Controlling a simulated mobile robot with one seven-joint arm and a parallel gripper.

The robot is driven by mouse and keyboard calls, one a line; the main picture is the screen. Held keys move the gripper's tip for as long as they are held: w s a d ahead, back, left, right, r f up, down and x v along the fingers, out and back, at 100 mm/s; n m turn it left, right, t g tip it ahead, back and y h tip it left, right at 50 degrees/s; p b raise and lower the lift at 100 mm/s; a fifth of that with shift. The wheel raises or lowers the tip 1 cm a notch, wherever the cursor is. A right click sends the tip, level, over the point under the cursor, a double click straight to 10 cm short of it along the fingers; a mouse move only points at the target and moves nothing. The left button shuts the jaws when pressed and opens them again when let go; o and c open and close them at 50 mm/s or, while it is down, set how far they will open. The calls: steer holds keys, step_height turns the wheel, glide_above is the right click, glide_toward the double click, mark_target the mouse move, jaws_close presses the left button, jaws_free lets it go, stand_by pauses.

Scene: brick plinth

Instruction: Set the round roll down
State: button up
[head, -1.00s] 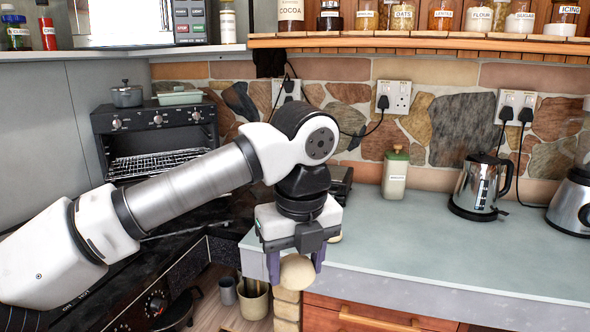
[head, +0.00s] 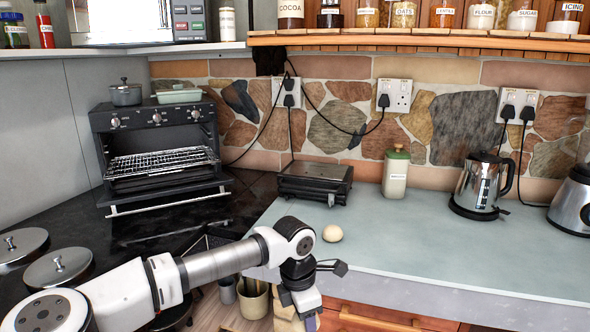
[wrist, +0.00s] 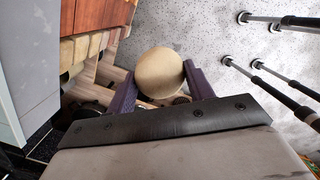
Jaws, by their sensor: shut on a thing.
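My gripper (wrist: 159,84) is shut on a round tan roll (wrist: 160,72), which sits between its two purple fingers in the wrist view. Floor shows beyond the roll, and the counter edge is at the left. In the head view my gripper (head: 308,322) is low, in front of the counter's front edge, and partly cut off by the bottom of the picture. The held roll cannot be seen there. A second pale round roll (head: 332,233) lies on the counter (head: 430,235), apart from my gripper.
The counter's middle is clear. A toaster oven (head: 160,150) with its door open is at the left. Wooden drawers (head: 375,318) are below the counter.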

steer(key=s+a+f+m+g, duration=0.1)
steer(key=s+f+m, duration=0.1)
steer(key=f+m, duration=0.9)
steer(key=s+a+f+m+y, duration=0.1)
steer(key=s+f+m, duration=0.2)
steer(key=f+m, duration=0.7)
step_height(320, 180, down, 17)
steer(key=shift+r+m+g, duration=0.15)
steer(key=shift+m+g, duration=0.25)
